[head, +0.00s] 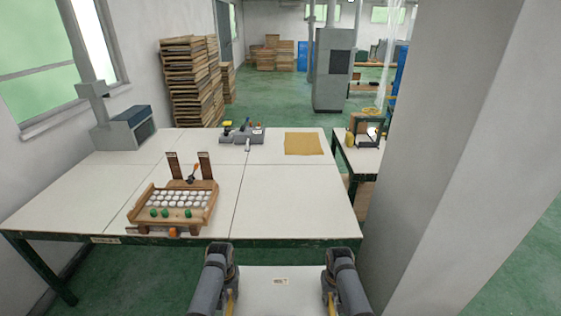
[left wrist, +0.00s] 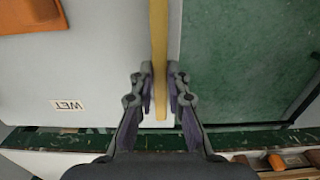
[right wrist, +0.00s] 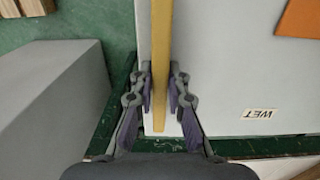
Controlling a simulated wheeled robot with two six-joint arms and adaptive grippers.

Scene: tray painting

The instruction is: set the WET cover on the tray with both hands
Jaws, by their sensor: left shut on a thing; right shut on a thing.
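The WET cover (head: 280,292) is a flat white panel with a small WET label and yellow strips along its sides. It is in front of the table's near edge, low in the head view. My left gripper (left wrist: 160,88) is shut on its left yellow strip. My right gripper (right wrist: 160,88) is shut on its right yellow strip. In the head view the fingertips are hidden below the wrists. The wooden tray (head: 143,219) sits on the table to the left of the cover, holding rows of white round pieces and several green ones. It is uncovered.
The white table (head: 285,195) is clear right of the tray. Two brown uprights (head: 174,165) and an orange-tipped tool stand at the tray's back. A small grey rack (head: 243,137) and a tan mat (head: 303,144) lie further back. A grey pillar (head: 450,150) rises close on the right.

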